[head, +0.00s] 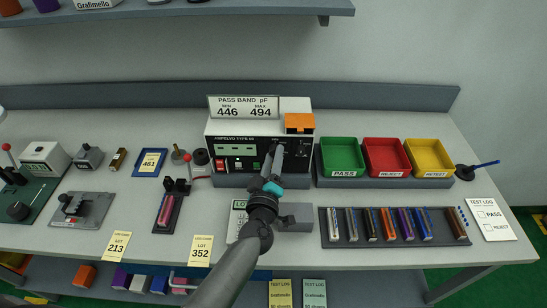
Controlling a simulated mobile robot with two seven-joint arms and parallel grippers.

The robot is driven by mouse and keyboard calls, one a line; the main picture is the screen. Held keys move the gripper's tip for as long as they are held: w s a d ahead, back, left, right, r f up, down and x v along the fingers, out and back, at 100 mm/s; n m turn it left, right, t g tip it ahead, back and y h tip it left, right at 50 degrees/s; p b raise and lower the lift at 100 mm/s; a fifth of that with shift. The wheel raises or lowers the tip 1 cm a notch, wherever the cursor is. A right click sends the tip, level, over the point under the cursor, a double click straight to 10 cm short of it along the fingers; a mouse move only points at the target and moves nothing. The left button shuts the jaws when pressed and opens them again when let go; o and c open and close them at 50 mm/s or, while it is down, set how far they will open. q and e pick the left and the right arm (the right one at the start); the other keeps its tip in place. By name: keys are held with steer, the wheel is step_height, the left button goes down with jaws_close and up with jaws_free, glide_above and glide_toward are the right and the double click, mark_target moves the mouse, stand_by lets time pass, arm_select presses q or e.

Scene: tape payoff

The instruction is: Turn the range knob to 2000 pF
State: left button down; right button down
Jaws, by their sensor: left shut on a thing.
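The meter (235,163) stands at the back middle of the bench, with a black front, a green display and a PASS BAND pF sign on top reading MIN 446, MAX 494. My left gripper (273,158) reaches up to the right part of its front and is shut on the range knob there. The fingers hide the knob, so its pointer and the range setting cannot be read. My right gripper is not in view.
Green (342,157), red (386,157) and yellow (429,157) bins stand right of the meter. An orange box (299,122) sits on the meter. Small tools and lot cards fill the left.

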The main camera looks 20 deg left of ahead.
arm_select(q)
steer(key=shift+d+f+n+t+y+b, duration=0.1)
steer(key=shift+n+t+y+b, duration=0.25)
steer(key=shift+n+b, duration=2.2)
steer(key=shift+d+f+n+t+y+b, duration=0.1)
steer(key=shift+n+t+y+b, duration=0.2)
steer(key=shift+n+b, duration=2.2)
steer(key=n+p, duration=0.2)
steer(key=shift+r+n, duration=0.1)
steer(key=shift+n, duration=0.25)
steer(key=c, duration=0.5)
jaws_free()
steer(key=b+v, duration=0.1)
steer(key=v, duration=1.4)
steer(key=shift+s, duration=0.1)
